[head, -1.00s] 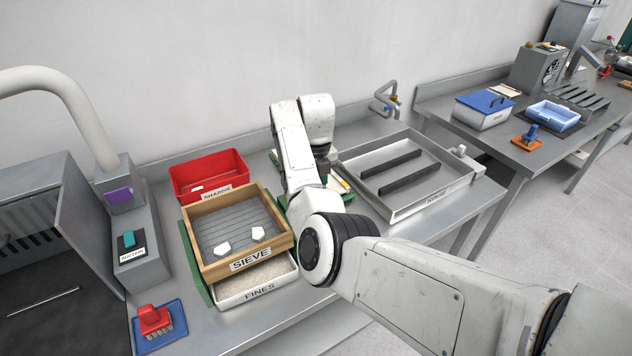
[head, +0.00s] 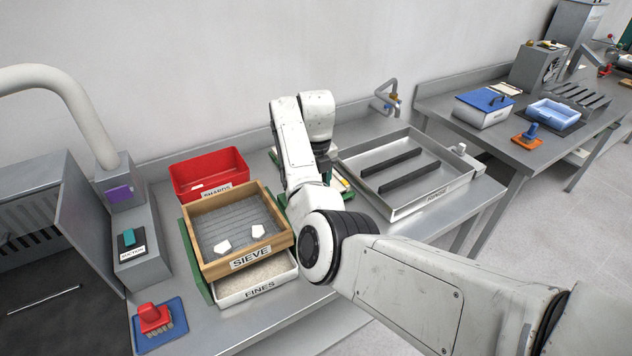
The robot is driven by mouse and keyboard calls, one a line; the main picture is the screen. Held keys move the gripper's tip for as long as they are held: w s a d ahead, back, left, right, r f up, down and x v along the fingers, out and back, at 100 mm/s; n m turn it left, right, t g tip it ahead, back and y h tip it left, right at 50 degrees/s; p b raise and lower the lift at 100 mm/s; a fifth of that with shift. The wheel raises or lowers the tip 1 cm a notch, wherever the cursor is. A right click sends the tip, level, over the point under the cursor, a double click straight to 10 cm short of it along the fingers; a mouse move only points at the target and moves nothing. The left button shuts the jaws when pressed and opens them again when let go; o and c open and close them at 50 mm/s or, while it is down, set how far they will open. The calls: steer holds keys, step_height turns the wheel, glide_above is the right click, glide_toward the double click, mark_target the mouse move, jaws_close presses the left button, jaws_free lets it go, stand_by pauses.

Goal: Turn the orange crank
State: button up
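I cannot make out an orange crank in the head view; my arm covers the area right of the sieve. My arm reaches over the bench and folds down at the wrist, right of the sieve. My gripper's fingers are hidden behind the wrist and forearm, so what they touch cannot be seen.
A red shards bin (head: 209,178) stands behind the sieve. A red brush (head: 154,318) lies on a blue mat at front left, near a grey suction unit (head: 143,268). A metal rinse basin (head: 425,203) sits to the right of my arm. A second bench (head: 510,155) stands further right.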

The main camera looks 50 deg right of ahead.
step_height(320, 180, up, 10)
steer(key=shift+r+b, duration=0.2)
steer(key=shift+b, duration=0.9)
stand_by(0.4)
steer(key=s+a+f+n, duration=0.1)
steer(key=s+f+n, duration=0.4)
steer(key=f+n, duration=0.1)
steer(key=s+a+f+n+h+b, duration=0.1)
steer(key=s+a+f+n, duration=0.1)
steer(key=s+f+n, duration=0.3)
steer(key=s+a+f+n+h, duration=0.1)
steer(key=s+f+n, duration=0.4)
steer(key=f, duration=0.5)
steer(key=shift+s+a+n, duration=0.1)
steer(key=shift+a+n, duration=0.15)
steer(key=shift+n, duration=0.85)
steer(key=s+a+f+n+y+b, duration=0.1)
steer(key=s+a+f+n, duration=0.2)
steer(key=s+a+n, duration=0.4)
steer(key=s+a+f+n+t, duration=0.1)
steer(key=s+a+f+n, duration=0.2)
steer(key=s+a+n, duration=0.5)
steer(key=s+n, duration=0.6)
steer(key=shift+a+f+y+b, duration=0.15)
steer(key=shift+f+y+b, duration=0.15)
steer(key=shift+y+b, duration=0.1)
